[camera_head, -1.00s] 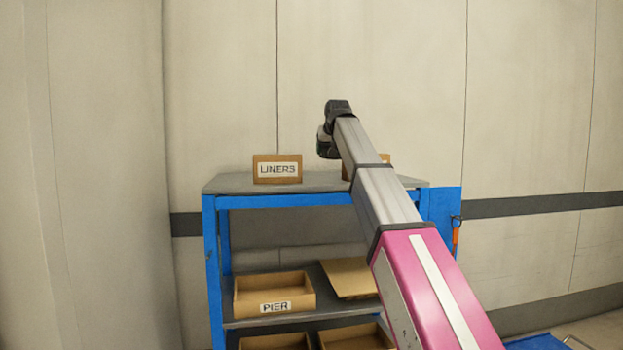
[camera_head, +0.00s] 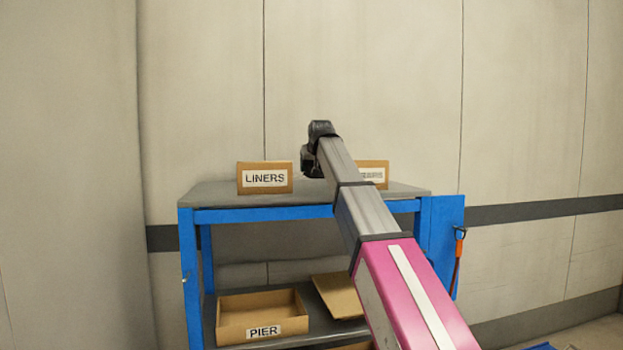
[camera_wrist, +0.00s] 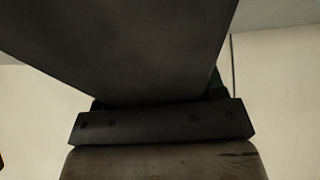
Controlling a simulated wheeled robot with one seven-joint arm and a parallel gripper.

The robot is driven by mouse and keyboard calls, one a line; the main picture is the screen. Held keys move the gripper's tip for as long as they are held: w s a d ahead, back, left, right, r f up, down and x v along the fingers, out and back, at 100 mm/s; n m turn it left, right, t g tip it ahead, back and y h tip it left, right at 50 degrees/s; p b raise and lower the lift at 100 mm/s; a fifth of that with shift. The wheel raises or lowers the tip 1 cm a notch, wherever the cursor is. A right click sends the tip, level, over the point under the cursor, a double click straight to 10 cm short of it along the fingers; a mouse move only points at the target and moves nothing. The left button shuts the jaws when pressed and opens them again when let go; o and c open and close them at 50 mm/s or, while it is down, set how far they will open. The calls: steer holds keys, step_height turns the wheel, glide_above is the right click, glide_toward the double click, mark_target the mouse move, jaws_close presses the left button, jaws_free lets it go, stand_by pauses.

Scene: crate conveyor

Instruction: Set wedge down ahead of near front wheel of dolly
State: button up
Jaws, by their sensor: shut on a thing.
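My gripper (camera_wrist: 162,124) shows as a dark bar across the wrist view, shut on the wedge (camera_wrist: 165,164). The wedge is a brown, wood-like piece with a dark mark at its right; only part of it shows at the bottom edge. In the head view my arm reaches forward, its dark end (camera_head: 318,150) in front of the rack top and wall. The fingertips and the wedge cannot be made out there. No dolly or wheel can be recognised in either view.
A blue rack (camera_head: 190,270) with a grey top stands ahead. On it are a LINERS box (camera_head: 265,178) and another box (camera_head: 374,173), partly behind my arm. A PIER tray (camera_head: 262,318) sits below. An orange-handled tool (camera_head: 457,262) hangs at right. Floor shows at lower right.

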steer(key=shift+f, duration=1.8)
steer(key=shift+f, duration=0.1)
steer(key=o, duration=1.3)
steer(key=shift+c, duration=0.2)
